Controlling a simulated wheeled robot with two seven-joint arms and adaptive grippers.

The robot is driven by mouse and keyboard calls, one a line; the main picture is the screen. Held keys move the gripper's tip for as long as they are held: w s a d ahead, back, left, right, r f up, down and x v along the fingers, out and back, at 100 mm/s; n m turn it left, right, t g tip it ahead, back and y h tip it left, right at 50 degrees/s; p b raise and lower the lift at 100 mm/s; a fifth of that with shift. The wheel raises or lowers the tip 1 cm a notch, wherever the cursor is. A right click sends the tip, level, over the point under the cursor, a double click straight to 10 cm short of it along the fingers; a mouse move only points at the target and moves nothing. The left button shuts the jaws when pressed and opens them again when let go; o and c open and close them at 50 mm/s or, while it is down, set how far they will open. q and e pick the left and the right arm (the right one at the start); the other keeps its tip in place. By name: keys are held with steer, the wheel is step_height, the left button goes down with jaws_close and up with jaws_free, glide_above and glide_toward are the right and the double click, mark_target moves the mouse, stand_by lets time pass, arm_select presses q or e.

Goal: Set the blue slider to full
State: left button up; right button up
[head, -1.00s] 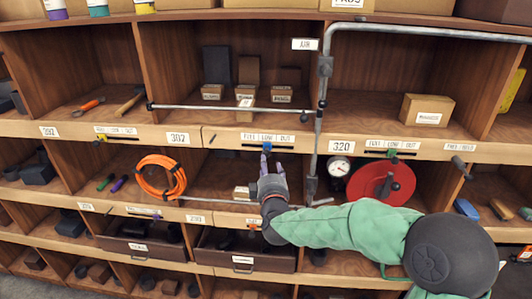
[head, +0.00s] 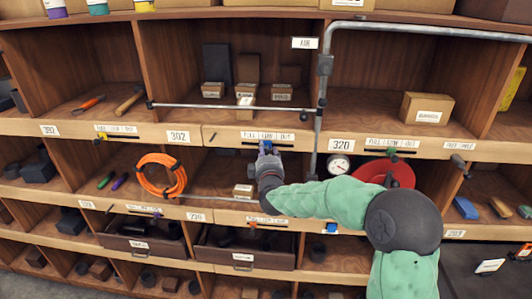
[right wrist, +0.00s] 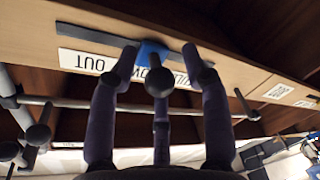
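The blue slider (head: 265,146) sits near the middle of its slot, by LOW, on the shelf edge under the FULL, LOW, OUT label (head: 268,136). FULL is at the left end in the head view. My right gripper (head: 266,151) is at the slider from below and in front, partly covering it. In the right wrist view the blue slider (right wrist: 152,48) shows between the spread fingertips of the open gripper (right wrist: 158,68); the label appears upside down. I cannot tell whether any finger touches it. My left gripper is not in view.
A horizontal grey rail (head: 230,106) runs above the slot, and a vertical pipe (head: 318,125) stands to its right. A gauge (head: 339,166) and red disc (head: 388,174) lie further right. Another blue piece (head: 331,228) is on the shelf edge below.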

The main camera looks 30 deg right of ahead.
jaws_close()
steer(key=w+a, duration=0.1)
steer(key=w+a+p, duration=0.1)
steer(key=a, duration=0.1)
steer(key=w+a+p, duration=0.1)
steer(key=a, duration=0.1)
steer(key=shift+w+r, duration=0.1)
steer(key=shift+w, duration=0.05)
steer(key=shift+w+a, duration=0.15)
steer(key=shift+a, duration=0.15)
steer(key=shift+d, duration=0.25)
steer(key=shift+o, duration=0.4)
jaws_free()
steer(key=shift+a, duration=0.15)
steer(key=shift+o, duration=1)
steer(key=shift+w+a, duration=0.1)
steer(key=shift+s, duration=0.2)
